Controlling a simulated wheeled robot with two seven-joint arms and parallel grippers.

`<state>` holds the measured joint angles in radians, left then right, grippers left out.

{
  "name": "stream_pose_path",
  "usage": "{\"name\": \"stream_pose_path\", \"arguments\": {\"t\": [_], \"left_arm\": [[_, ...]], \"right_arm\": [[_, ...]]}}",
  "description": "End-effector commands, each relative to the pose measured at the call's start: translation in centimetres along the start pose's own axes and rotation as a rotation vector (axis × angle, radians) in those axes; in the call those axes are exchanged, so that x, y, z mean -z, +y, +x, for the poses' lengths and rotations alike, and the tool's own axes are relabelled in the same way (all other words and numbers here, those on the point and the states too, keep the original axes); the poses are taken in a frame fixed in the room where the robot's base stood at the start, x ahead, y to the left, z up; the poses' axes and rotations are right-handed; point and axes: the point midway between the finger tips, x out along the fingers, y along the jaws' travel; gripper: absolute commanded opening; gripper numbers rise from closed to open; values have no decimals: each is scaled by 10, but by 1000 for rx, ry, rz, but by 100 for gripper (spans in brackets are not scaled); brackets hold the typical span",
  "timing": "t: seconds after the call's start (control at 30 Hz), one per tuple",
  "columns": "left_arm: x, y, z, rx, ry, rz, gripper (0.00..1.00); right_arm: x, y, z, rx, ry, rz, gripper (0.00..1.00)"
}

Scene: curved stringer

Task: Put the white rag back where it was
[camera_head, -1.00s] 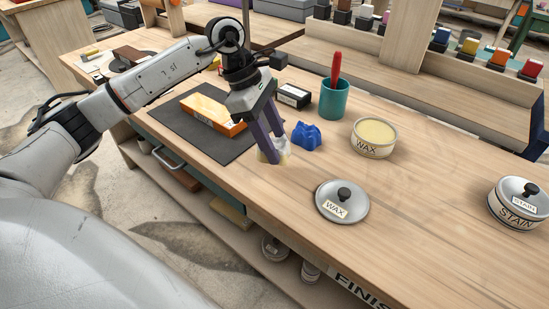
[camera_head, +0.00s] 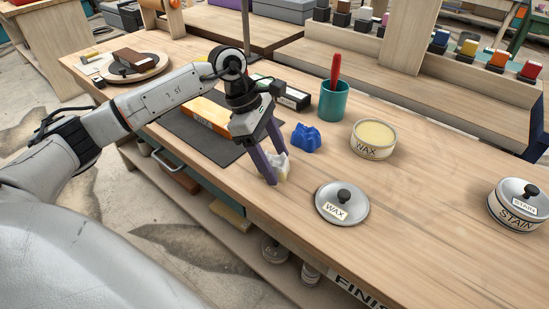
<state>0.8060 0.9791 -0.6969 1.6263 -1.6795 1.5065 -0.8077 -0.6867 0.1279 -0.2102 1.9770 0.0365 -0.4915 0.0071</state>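The white rag (camera_head: 281,167) is a small crumpled bundle with a yellowish lower part, near the front edge of the workbench (camera_head: 420,240). My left gripper (camera_head: 278,168) points down with its purple fingers on either side of the rag, closed on it. The rag is partly hidden by the fingers, and I cannot tell whether it touches the bench top. A blue crumpled rag (camera_head: 306,138) lies just behind it to the right. My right gripper is not in view.
The open wax tin (camera_head: 374,139) and its lid (camera_head: 342,202) stand to the right. A teal cup (camera_head: 333,101) with a red-handled tool is behind. A dark mat (camera_head: 203,143) with an orange-sided block (camera_head: 208,114) lies left. A stain tin (camera_head: 517,205) stands far right.

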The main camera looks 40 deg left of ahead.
Motion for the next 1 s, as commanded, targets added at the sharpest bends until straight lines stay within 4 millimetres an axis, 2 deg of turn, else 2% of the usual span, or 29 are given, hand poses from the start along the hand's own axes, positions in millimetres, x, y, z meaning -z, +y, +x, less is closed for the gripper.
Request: {"name": "stream_pose_path", "arguments": {"t": [0.27, 0.37, 0.7, 0.83, 1.0], "left_arm": [[-1, 1, -7, -2, 0, 0, 63], [-1, 2, -21, -5, 0, 0, 63], [-1, 1, -93, -4, -1, 0, 63], [-1, 1, -112, -3, 0, 0, 63], [-1, 0, -122, 0, 0, 0, 63]], "right_arm": [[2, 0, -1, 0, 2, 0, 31], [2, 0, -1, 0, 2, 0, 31], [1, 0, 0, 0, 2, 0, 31], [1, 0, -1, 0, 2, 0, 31], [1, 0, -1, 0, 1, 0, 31]]}}
